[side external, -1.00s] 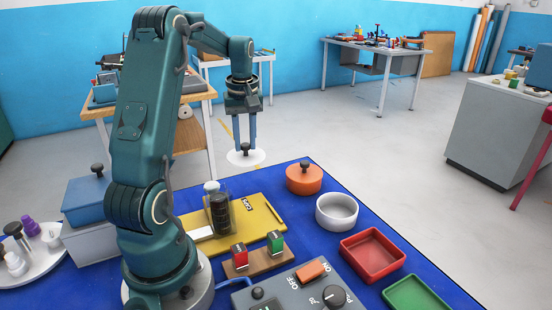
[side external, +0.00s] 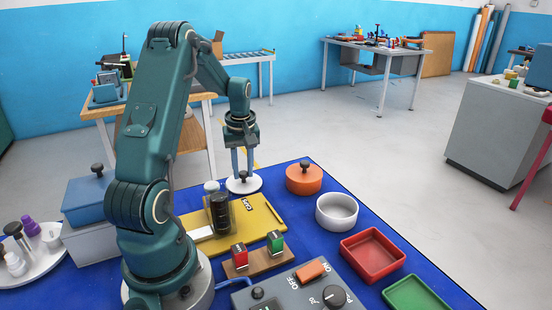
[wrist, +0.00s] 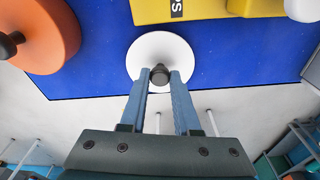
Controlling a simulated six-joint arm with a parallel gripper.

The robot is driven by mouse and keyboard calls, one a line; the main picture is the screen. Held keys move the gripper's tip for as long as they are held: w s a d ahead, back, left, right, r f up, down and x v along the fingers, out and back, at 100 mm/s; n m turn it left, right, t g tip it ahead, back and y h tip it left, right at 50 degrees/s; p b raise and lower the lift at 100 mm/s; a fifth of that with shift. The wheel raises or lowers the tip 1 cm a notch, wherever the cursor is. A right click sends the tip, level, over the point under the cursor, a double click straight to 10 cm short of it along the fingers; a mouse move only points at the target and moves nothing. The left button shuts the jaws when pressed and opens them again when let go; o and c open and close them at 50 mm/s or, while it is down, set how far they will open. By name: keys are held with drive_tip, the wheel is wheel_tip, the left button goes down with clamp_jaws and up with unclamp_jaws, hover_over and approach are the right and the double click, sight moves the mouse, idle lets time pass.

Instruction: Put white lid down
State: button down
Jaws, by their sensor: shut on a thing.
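The white lid (side external: 244,186) is a round disc with a dark knob, at the far edge of the blue mat, behind the yellow board. My gripper (side external: 243,176) is shut on the lid's knob from above. In the wrist view the gripper (wrist: 160,78) has its fingers on both sides of the dark knob, with the white lid (wrist: 162,50) flat below them. The lid looks level and very close to the blue surface; I cannot tell whether it touches. An open white round pot (side external: 337,211) stands on the mat to the right.
An orange lidded pot (side external: 304,178) stands just right of the lid. The yellow board (side external: 262,224) with a dark cylinder (side external: 220,212) lies in front. A red tray (side external: 372,256) and a green tray (side external: 418,294) lie at right. Blue mat (wrist: 105,25) shows around the lid.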

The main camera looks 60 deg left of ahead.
sight(245, 185)
drive_tip(key=shift+f, duration=0.15)
drive_tip(key=c, duration=0.6)
unclamp_jaws()
drive_tip(key=shift+c, duration=0.2)
wheel_tip(245, 185, up, 11)
drive_tip(key=d, duration=0.1)
drive_tip(key=w+d+r+m+t, duration=0.1)
drive_tip(key=d+r+m, duration=0.3)
drive_tip(key=d, duration=0.4)
drive_tip(key=s+d+m+t, duration=0.1)
drive_tip(key=s+d+m, duration=0.1)
drive_tip(key=d+m, duration=0.2)
drive_tip(key=s+d+f+m+t+h, duration=0.1)
drive_tip(key=s+d+m+t, duration=0.1)
drive_tip(key=d, duration=0.6)
drive_tip(key=s+d+m+t, duration=0.1)
drive_tip(key=s+d+m, duration=0.2)
drive_tip(key=d+m, duration=0.2)
drive_tip(key=shift+s+d+f+m, duration=0.3)
drive_tip(key=shift+d+m, duration=0.1)
drive_tip(key=shift+d, duration=0.55)
